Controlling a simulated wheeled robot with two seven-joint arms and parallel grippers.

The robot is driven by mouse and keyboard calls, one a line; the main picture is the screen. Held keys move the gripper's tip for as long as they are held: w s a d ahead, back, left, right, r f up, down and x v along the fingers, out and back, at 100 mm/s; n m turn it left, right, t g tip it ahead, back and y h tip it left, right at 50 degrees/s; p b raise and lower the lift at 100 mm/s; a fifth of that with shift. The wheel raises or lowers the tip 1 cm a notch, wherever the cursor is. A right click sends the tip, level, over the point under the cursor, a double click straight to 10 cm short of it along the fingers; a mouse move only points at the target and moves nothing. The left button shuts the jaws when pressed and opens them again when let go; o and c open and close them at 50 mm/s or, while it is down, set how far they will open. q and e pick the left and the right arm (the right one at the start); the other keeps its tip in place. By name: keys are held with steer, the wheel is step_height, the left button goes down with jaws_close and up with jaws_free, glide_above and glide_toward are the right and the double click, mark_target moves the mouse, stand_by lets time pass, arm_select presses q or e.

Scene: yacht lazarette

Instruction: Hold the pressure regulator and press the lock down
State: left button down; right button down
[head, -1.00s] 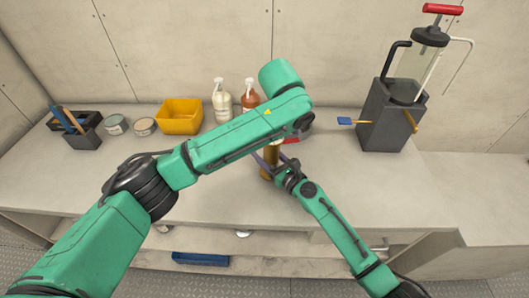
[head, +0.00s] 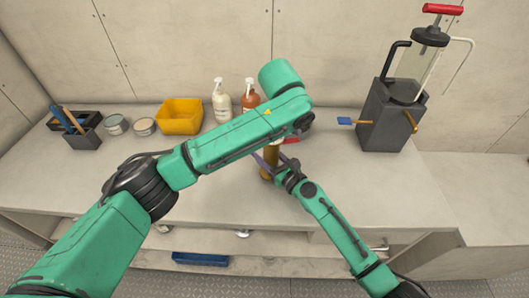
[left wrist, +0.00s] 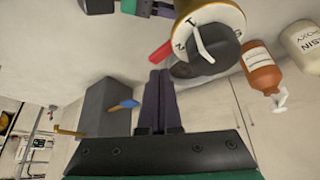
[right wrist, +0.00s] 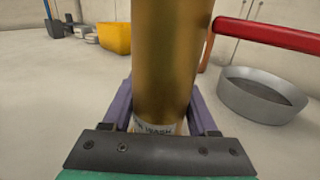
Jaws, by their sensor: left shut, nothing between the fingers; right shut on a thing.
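The pressure regulator is a brass cylinder (right wrist: 168,60) that stands upright on the bench, with a label reading "WASH" low on it. In the head view only part of the brass body (head: 268,172) shows below my left arm. In the left wrist view its pale lettered top (left wrist: 196,22) carries a dark knob (left wrist: 208,50) and a white pointer; I cannot tell which part is the lock. My right gripper (right wrist: 162,108) is shut on the brass body, one finger on each side. My left gripper (left wrist: 160,85) is shut and empty, beside the regulator's top and apart from it.
A grey round dish (right wrist: 262,94) and a red handle (right wrist: 265,33) are close to the regulator. Two spray bottles (head: 221,102), a yellow bin (head: 179,115) and tins stand at the back. A dark grey box (head: 388,118) with a clear cylinder stands on the right.

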arm_select(q)
steer(key=shift+f, duration=1.5)
steer(key=shift+r, duration=0.1)
step_height(320, 180, up, 7)
steer(key=shift+f, duration=0.1)
arm_select(e)
steer(key=shift+c, duration=0.5)
jaws_free()
